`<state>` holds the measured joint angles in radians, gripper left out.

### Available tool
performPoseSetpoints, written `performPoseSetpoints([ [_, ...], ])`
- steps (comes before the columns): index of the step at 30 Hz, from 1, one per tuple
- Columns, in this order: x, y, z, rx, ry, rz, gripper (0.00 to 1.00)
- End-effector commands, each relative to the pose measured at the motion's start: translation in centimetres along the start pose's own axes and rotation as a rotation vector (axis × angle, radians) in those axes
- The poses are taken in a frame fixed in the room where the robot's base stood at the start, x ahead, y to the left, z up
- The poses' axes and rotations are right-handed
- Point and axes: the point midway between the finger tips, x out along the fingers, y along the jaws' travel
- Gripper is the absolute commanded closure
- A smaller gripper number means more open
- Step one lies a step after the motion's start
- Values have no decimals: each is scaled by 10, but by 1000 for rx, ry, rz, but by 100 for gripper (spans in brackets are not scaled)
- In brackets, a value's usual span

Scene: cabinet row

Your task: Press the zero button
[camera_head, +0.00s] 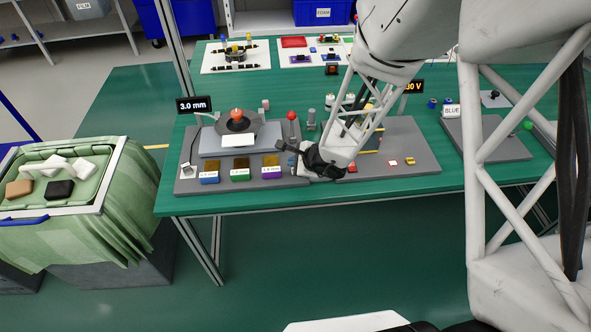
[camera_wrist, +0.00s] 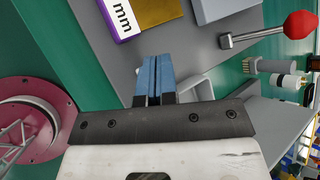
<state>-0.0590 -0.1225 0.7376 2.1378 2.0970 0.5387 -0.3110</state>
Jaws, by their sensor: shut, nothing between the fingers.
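My gripper (camera_head: 282,146) is over the front of the table, near the right end of the left grey board (camera_head: 240,180). In the wrist view its blue fingers (camera_wrist: 152,80) are together and hold nothing. A dial-like station with an orange knob (camera_head: 237,115) and a "3.0 mm" display (camera_head: 194,104) stands on the left board. A small button-like block (camera_head: 187,168) is at that board's left edge. Small red-and-yellow pieces (camera_head: 394,162) lie on the right grey board (camera_head: 400,140). No zero label is readable, so I cannot tell which piece is the zero button.
A red-ball lever (camera_head: 291,116) stands close to my gripper and shows in the wrist view (camera_wrist: 300,24). A "30 V" display (camera_head: 413,86) is behind my arm. A green-lined crate (camera_head: 70,195) stands left.

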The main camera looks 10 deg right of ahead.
Motion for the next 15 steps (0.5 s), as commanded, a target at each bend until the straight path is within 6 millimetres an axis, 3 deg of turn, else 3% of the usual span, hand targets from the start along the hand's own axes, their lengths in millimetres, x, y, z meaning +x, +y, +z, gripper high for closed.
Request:
performPoseSetpoints([
  [15,6,4,-4,-1,0,0,100],
])
